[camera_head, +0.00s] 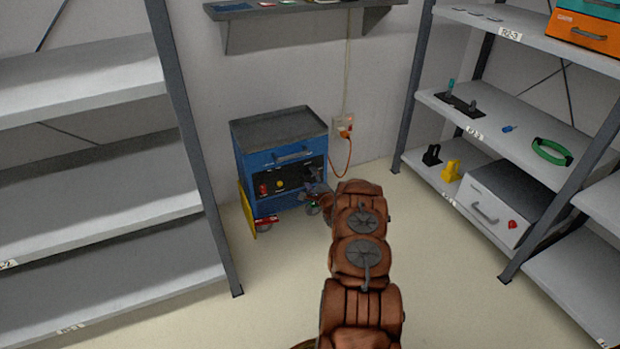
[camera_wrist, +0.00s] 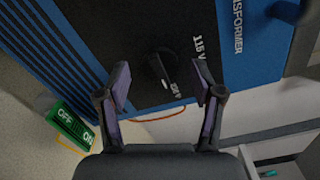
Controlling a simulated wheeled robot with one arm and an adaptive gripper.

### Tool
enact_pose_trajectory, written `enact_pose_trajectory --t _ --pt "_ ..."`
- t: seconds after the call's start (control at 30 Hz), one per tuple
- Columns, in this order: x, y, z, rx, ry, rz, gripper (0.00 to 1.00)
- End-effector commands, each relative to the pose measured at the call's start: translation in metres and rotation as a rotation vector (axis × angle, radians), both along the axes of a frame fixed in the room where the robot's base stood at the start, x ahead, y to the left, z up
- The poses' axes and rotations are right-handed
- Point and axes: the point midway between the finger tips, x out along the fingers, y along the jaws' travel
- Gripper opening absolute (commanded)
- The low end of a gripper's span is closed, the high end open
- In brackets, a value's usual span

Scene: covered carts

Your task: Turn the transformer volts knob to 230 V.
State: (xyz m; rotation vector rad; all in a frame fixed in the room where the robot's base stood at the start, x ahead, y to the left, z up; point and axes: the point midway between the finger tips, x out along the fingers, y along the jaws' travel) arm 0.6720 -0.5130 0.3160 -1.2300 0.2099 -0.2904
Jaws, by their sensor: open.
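The blue transformer cart (camera_head: 285,158) stands against the back wall; its blue face with TRANSFORMER lettering (camera_wrist: 237,45) also shows in the wrist view. The round black volts knob (camera_wrist: 158,70) sits on the black panel in the wrist view, with a 115 V label above right and a small, partly blurred label at its lower right edge. I cannot clearly tell where its pointer aims. My gripper (camera_wrist: 163,88) is open, one finger on each side of the knob, with visible gaps. In the head view my gripper (camera_head: 312,190) is at the panel's right side and hides the knob.
A green OFF/ON switch (camera_wrist: 72,128) is at the left in the wrist view. A yellow panel (camera_head: 247,208) stands at the cart's left. An orange cable (camera_head: 349,155) runs to the wall socket.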

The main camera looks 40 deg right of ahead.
Motion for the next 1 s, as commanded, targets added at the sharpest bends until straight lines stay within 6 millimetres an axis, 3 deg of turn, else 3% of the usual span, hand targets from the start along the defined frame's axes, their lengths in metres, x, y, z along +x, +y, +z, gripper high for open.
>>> enact_pose_trajectory --t 0.7,1.0 --pt "-0.087 0.029 -0.001 0.004 0.000 -0.003 0.67" --pt "-0.101 0.034 0.000 0.000 -0.002 -0.002 0.67"
